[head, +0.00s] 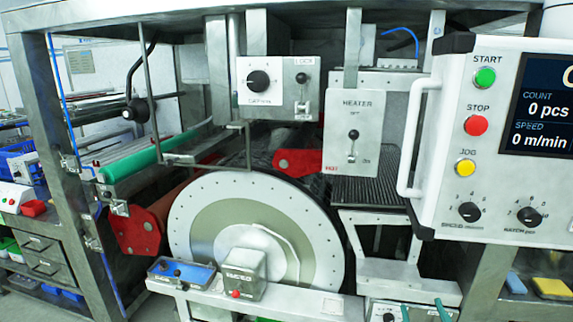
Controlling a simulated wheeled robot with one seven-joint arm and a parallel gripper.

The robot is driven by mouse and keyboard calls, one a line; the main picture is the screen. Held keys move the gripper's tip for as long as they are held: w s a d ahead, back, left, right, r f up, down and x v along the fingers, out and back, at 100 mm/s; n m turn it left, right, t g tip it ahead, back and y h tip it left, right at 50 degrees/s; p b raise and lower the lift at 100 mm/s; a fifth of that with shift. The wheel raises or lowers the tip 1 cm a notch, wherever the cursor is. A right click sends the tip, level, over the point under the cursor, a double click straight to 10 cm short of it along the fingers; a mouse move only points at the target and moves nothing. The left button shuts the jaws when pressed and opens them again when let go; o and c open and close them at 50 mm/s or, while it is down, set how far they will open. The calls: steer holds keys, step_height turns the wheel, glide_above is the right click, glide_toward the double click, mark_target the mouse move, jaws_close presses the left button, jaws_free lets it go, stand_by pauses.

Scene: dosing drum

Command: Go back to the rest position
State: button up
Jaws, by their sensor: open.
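My gripper is not in the head view, and no part of my arm can be made out there. The dosing drum (193,213) is a large disc with a white rim and a green-grey ring, low in the middle. A grey box with a red button (243,274) and a blue tray (182,271) stand on the rail in front of it and hide its lower part.
A control panel (446,200) with a white handle (408,140) juts out at the right. A heater box (351,130) and a knob box (262,85) hang above the drum. A steel post (50,130) stands at left.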

steer(key=s+a+f+m+g, duration=0.1)
steer(key=s+a+f+m, duration=0.1)
steer(key=s+a+f, duration=0.35)
steer(key=s+a+f+m, duration=0.1)
steer(key=s+a+f, duration=0.1)
steer(key=a+f, duration=0.6)
steer(key=s+a+f+m+g, duration=0.1)
steer(key=s+a+f+m, duration=0.2)
steer(key=f, duration=0.6)
steer(key=s+a+f+n+y, duration=0.1)
steer(key=s+a, duration=0.5)
steer(key=s, duration=0.5)
steer(key=s+a+f+n+y, duration=0.2)
steer(key=s+a, duration=0.4)
steer(key=s, duration=0.5)
steer(key=shift+a, duration=0.15)
